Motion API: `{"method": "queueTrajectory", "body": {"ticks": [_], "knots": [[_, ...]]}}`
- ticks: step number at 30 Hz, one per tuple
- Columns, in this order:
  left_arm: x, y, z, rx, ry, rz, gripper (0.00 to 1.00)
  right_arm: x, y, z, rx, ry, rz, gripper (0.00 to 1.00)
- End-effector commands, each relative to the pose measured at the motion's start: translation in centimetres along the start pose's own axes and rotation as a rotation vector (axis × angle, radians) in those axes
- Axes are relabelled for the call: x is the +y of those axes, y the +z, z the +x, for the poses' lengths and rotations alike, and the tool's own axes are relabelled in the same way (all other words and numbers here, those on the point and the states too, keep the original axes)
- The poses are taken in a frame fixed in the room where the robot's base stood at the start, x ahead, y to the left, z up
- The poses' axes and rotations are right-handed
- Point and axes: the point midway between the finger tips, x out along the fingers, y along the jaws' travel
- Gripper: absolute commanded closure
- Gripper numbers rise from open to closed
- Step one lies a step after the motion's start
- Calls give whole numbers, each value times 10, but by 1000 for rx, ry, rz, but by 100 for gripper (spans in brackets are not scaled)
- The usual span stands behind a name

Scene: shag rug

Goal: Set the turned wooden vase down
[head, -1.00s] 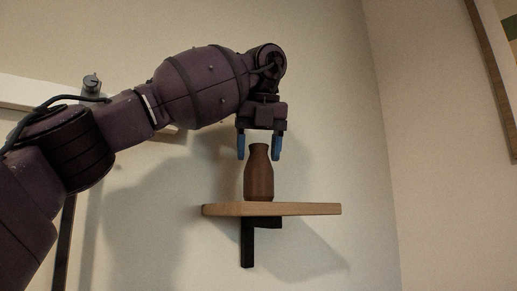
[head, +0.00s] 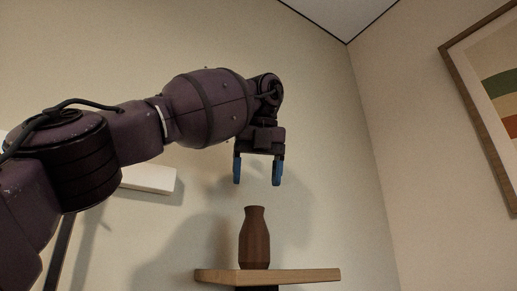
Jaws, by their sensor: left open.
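The turned wooden vase (head: 255,240) is brown with a narrow neck. It stands upright on a small wooden wall shelf (head: 315,276) low in the head view. My left gripper (head: 257,182) is straight above the vase with its two blue fingers pointing down. The fingers are apart and nothing is between them. A clear gap separates the fingertips from the vase's rim. My right gripper does not show.
A white ledge (head: 150,179) is on the wall at left, behind my left arm. A framed picture (head: 482,98) hangs on the right wall. The wall corner is right of the shelf. The air around the vase is free.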

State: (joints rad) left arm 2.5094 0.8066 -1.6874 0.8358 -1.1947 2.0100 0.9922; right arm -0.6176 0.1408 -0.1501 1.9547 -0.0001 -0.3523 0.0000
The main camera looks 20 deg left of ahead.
Motion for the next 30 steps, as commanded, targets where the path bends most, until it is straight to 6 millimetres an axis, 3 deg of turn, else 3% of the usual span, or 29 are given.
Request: {"method": "queueTrajectory", "body": {"ticks": [8, 30], "knots": [[0, -1, -28, -5, 0, -2, 29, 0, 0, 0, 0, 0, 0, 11], [0, 0, -50, -1, 0, -1, 29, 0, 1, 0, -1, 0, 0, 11]]}}
